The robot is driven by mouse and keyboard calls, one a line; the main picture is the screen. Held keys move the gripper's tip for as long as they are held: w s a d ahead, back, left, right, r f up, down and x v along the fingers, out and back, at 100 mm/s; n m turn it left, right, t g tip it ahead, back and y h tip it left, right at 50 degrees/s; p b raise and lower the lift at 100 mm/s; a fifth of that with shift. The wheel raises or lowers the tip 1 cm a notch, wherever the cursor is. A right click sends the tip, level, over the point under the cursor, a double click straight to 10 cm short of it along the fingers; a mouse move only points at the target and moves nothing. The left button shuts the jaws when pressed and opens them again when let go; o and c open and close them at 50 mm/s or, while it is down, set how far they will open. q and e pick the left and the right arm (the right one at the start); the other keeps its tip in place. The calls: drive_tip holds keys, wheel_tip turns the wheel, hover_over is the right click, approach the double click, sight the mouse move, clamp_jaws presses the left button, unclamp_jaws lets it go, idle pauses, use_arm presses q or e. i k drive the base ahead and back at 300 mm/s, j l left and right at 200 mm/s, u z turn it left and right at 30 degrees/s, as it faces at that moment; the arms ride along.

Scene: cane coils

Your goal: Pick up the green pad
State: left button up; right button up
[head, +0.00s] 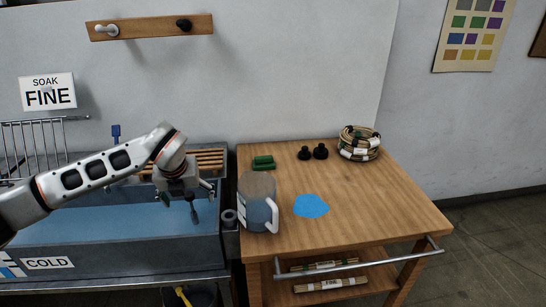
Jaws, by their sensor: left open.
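The green pad (263,162) lies near the back left of the wooden table (370,208), close to the wall. My left gripper (203,203) is open and hangs over the sink edge, to the left of the table. It is apart from the pad, lower and to the left of it in the picture. Nothing shows between its fingers. My right gripper is not in view.
A grey jug (257,198) stands at the table's left edge, in front of the pad. A blue patch (311,206) lies beside it. Two black knobs (320,152) and a cane coil (359,144) are at the back. The water-filled sink (120,224) is left; the table's right side is clear.

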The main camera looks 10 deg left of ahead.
sight(260, 163)
drive_tip(key=i+l, duration=0.85)
drive_tip(key=i, duration=0.1)
